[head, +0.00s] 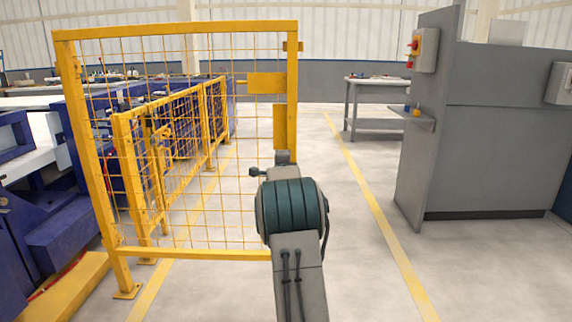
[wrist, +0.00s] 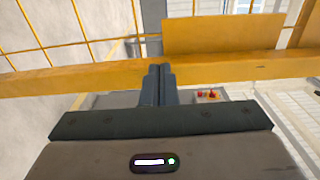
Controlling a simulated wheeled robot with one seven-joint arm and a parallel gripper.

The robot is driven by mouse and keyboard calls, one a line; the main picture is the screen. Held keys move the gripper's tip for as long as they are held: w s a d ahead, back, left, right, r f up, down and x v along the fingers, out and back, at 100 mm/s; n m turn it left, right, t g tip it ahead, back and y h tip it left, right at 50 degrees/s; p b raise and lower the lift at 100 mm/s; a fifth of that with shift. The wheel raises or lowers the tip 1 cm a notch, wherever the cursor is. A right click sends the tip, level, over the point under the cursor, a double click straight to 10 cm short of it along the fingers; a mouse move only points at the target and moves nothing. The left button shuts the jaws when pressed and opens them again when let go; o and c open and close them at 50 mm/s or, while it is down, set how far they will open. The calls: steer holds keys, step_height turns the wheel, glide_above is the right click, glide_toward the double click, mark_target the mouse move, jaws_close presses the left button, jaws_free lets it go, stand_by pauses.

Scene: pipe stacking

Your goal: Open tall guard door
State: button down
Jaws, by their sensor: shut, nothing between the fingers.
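The tall guard door (head: 175,30) is a yellow frame with wire mesh, standing upright left of centre in the head view. Its right upright carries yellow plates (head: 267,83). I cannot tell whether it is latched. In the wrist view the door's yellow bar (wrist: 90,77) runs across the picture, with a yellow plate (wrist: 222,33) beside it. My gripper (wrist: 158,70) is shut and empty, its fingertips overlapping this bar in the picture; contact cannot be told. In the head view my arm hides most of the gripper, near the door's right upright.
A lower yellow mesh fence (head: 180,140) runs back behind the door, beside blue machinery (head: 45,215) at left. A grey cabinet (head: 480,150) with a red-button box (head: 424,50) stands at right. A grey workbench (head: 375,88) is farther back. The floor between door and cabinet is clear.

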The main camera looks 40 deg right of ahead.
steer(key=shift+s, duration=0.1)
steer(key=b+v, duration=0.1)
steer(key=v, duration=1.3)
steer(key=shift+d, duration=0.15)
steer(key=shift+r, duration=0.15)
